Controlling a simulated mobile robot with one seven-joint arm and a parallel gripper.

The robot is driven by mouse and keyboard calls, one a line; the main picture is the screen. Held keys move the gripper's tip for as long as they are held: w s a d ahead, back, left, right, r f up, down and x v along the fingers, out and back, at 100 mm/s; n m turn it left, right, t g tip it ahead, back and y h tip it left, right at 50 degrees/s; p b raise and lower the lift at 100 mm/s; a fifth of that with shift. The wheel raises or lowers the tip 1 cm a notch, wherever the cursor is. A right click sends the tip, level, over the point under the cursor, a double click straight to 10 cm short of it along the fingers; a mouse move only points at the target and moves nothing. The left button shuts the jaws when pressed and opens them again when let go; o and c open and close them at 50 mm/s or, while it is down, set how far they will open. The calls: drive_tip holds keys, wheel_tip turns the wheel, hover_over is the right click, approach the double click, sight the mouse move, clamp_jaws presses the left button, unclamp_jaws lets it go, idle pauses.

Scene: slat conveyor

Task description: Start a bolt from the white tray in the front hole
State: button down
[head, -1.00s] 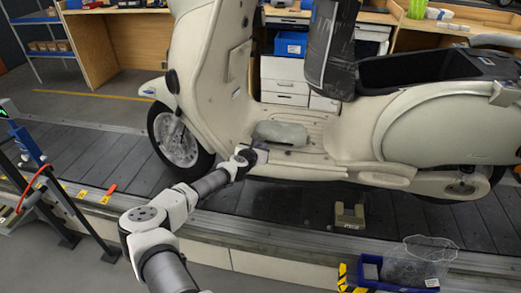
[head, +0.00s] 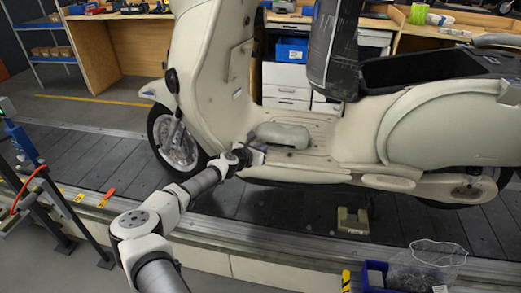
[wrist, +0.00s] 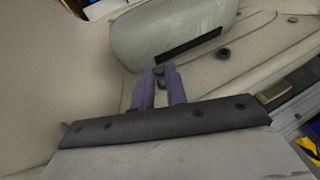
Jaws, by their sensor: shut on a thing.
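A cream scooter (head: 235,70) stands upright on the slat conveyor. My gripper (head: 256,156) is low at the near edge of its footboard (head: 312,150), beside the grey-beige hump (head: 280,135). In the wrist view, my gripper's purple fingers (wrist: 159,85) are shut on a small dark bolt (wrist: 159,72), held between the tips in front of the hump (wrist: 170,30). Whether the bolt touches the floorboard I cannot tell. A dark round fitting (wrist: 223,54) sits on the footboard to the right. The front hole is not clearly visible, and I cannot make out the white tray.
A beige block (head: 352,220) lies on the dark conveyor slats (head: 290,210). Workbenches line the back.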

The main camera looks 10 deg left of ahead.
drive_tip(key=shift+f+b, duration=0.25)
drive_tip(key=shift+b, duration=0.35)
drive_tip(key=shift+w+a+r+m+g+h+b, duration=0.1)
drive_tip(key=shift+m+g+h+b, duration=0.55)
drive_tip(key=shift+b, duration=1.2)
drive_tip(key=shift+w+a+r+m+g+h+b, duration=0.1)
drive_tip(key=shift+m+g+h+b, duration=0.25)
drive_tip(key=shift+m+h+b, duration=1)
drive_tip(key=shift+n+y+b, duration=0.4)
drive_tip(key=shift+n+b, duration=0.05)
drive_tip(key=shift+n, duration=0.05)
drive_tip(key=c, duration=1.3)
unclamp_jaws()
drive_tip(key=shift+a, duration=0.1)
